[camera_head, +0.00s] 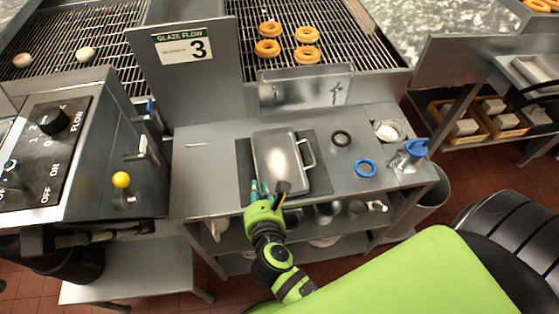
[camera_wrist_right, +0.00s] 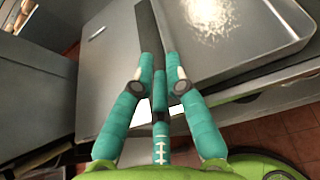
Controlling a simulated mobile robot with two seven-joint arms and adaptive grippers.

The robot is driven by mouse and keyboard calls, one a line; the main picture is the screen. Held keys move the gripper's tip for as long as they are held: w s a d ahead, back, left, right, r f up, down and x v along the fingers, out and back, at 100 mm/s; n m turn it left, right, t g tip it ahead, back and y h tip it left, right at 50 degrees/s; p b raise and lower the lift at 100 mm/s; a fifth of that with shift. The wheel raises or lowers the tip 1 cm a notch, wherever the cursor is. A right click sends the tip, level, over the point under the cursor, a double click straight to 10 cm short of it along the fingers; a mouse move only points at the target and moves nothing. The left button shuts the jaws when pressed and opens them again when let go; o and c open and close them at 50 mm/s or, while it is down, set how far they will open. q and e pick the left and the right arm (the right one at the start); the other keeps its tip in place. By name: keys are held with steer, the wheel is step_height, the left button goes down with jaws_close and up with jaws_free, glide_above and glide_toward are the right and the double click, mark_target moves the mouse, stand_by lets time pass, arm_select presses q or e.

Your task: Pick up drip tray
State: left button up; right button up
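The drip tray (camera_head: 262,150) is a shallow grey metal tray with a bar handle on its right side. It lies on a dark mat (camera_head: 243,165) on the steel counter. In the right wrist view the tray (camera_wrist_right: 265,60) fills the upper right, with a pale spot of glare. My right gripper (camera_head: 268,190) is at the tray's near edge, by its front left corner. Its teal fingers (camera_wrist_right: 158,85) look spread, with the tray beside and beyond them. I see no clear grip on the tray, and the exact contact is hidden. My left gripper is not in view.
A black ring (camera_head: 341,138), a blue ring (camera_head: 365,168) and a glass bowl (camera_head: 389,130) sit right of the tray. A blue-topped metal fitting (camera_head: 415,148) stands at the counter's right end. A steel trough (camera_head: 305,90) is behind. Lower shelves hold several vessels.

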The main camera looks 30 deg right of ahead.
steer(key=x, duration=0.3)
steer(key=shift+w, duration=0.1)
steer(key=x, duration=0.5)
steer(key=shift+w+p, duration=0.15)
steer(key=shift+p, duration=0.15)
jaws_close()
steer(key=shift+r, duration=0.1)
